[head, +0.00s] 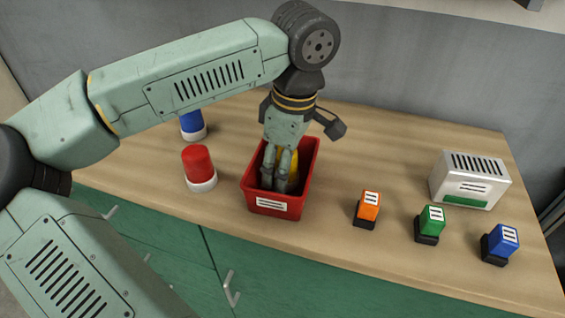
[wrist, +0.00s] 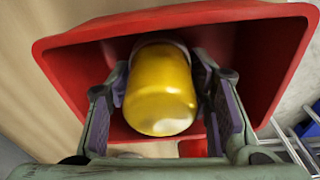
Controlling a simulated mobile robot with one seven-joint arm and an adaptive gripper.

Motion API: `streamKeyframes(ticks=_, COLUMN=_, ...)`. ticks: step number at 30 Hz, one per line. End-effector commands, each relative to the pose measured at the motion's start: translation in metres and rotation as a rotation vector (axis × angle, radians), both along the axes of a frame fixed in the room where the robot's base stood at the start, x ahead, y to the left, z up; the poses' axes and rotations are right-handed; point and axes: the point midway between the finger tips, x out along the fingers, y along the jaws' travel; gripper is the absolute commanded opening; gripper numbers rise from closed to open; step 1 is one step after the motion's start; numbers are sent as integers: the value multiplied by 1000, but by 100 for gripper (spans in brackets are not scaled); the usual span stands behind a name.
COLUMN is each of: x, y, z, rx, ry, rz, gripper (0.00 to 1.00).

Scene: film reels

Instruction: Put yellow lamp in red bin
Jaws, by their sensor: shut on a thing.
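The yellow lamp (wrist: 160,92) is inside the red bin (wrist: 75,72), between the two fingers of my gripper (wrist: 165,105). Its rounded yellow top faces the wrist camera, and a pale base shows behind it. In the head view, my gripper (head: 279,180) reaches down into the red bin (head: 248,196) and is shut on the lamp. Only a part of the yellow lamp (head: 293,161) shows there, behind the fingers. Whether the lamp's base touches the bin floor is hidden.
A red lamp (head: 198,165) stands left of the bin, and a blue lamp (head: 192,125) stands behind it, partly covered by my arm. Orange (head: 368,207), green (head: 431,222) and blue (head: 500,242) blocks and a white box (head: 470,180) stand to the right on the wooden counter (head: 400,150).

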Motion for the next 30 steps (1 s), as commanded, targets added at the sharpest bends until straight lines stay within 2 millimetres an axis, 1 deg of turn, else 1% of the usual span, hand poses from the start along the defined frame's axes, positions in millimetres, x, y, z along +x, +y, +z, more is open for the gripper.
streamKeyframes(ticks=6, x=0, y=0, z=-5, rx=0, ry=0, rz=0, gripper=17)
streamKeyframes(ticks=7, x=0, y=0, z=-4, rx=0, ry=0, rz=0, gripper=48)
streamKeyframes(ticks=15, x=0, y=0, z=-3, rx=0, ry=0, rz=0, gripper=66)
streamKeyframes(ticks=25, x=0, y=0, z=-1, rx=0, ry=0, rz=0, gripper=67)
streamKeyframes(ticks=28, x=0, y=0, z=5, rx=0, ry=-2, rz=1, gripper=67)
streamKeyframes(ticks=30, x=1, y=-2, z=14, rx=0, ry=-5, rz=1, gripper=67)
